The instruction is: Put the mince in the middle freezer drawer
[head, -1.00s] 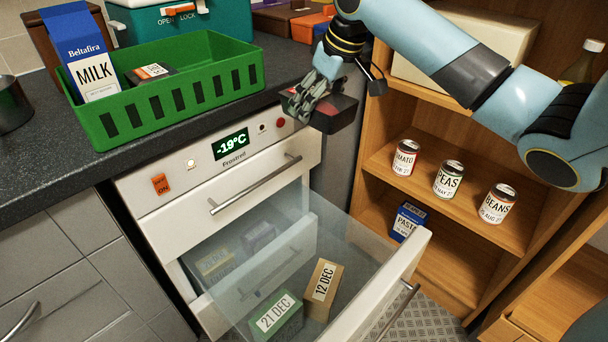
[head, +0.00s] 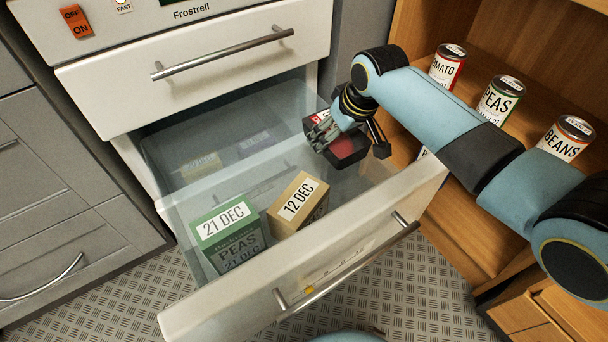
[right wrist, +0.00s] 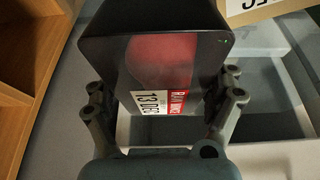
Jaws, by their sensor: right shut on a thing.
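The mince is a black tray with red meat (head: 342,148) and a white and red label reading 13 DEC in the right wrist view (right wrist: 165,65). My right gripper (head: 325,135) is shut on it, with a finger on each side of the tray in the right wrist view (right wrist: 165,110). It holds the mince over the right part of the open, clear-sided middle freezer drawer (head: 350,255). Inside the drawer stand a green peas box (head: 228,238) marked 21 DEC and a tan box (head: 299,203) marked 12 DEC. My left gripper is not in view.
The closed upper drawer (head: 200,70) is above, with a metal handle. Two more packs show dimly behind clear plastic further back. A wooden shelf at right holds tins of tomato (head: 447,66), peas (head: 499,100) and beans (head: 566,138). The drawer's right part near the mince looks free.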

